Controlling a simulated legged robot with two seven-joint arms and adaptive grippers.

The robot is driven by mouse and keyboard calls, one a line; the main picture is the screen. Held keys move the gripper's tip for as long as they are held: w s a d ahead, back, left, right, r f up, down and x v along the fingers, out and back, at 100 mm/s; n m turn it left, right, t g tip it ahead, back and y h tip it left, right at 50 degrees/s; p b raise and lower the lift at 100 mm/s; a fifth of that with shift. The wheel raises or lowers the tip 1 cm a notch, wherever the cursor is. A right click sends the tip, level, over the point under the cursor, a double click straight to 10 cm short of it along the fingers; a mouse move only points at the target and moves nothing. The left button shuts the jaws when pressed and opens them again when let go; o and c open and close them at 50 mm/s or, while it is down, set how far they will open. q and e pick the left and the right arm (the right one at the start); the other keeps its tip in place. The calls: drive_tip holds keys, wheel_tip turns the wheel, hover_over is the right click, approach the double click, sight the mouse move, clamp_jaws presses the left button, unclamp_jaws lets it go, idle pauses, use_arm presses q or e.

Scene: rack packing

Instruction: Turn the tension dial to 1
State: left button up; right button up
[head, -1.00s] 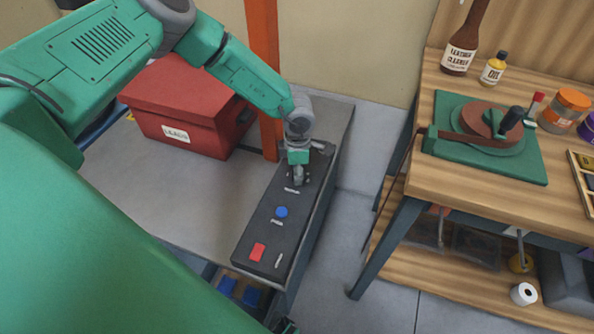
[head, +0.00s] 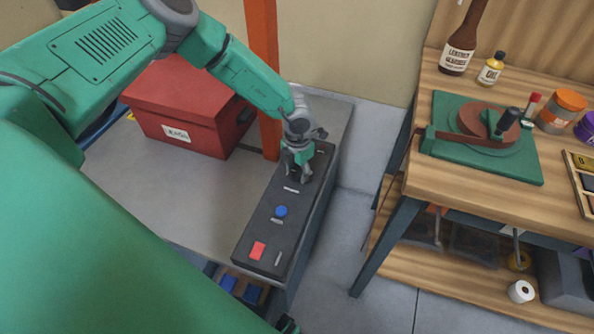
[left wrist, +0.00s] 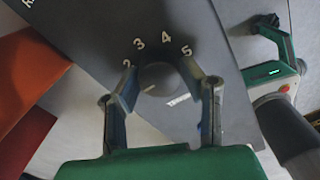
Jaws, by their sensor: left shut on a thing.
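The dark control panel (head: 261,224) lies along the right edge of the grey table. In the left wrist view, the round dark tension dial (left wrist: 158,78) has the numerals 2, 3, 4 and 5 in an arc around it. The numeral 1 does not show. My left gripper (head: 297,178) is over the panel's far end, and its fingers (left wrist: 165,88) are shut on the dial from both sides. A white mark (left wrist: 178,100) shows beside the dial; I cannot make out the dial's pointer. A green and dark gripper (left wrist: 276,55), apparently my right one, shows at the right there.
A blue button (head: 281,211) and a red button (head: 258,250) are on the panel nearer to me. A red lidded box (head: 190,115) and an orange post (head: 264,60) stand left of my left gripper. A wooden workbench (head: 450,178) stands right, across a floor gap.

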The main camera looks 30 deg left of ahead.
sight(298, 171)
use_arm(q)
drive_tip(key=shift+w+r, duration=0.2)
drive_tip(key=shift+w, duration=0.15)
drive_tip(key=o, duration=1.1)
drive_tip(key=shift+o, duration=0.2)
drive_tip(key=shift+s+f, duration=0.1)
drive_tip(key=shift+f, duration=0.05)
wheel_tip(298, 171, up, 12)
drive_tip(key=shift+f, duration=0.15)
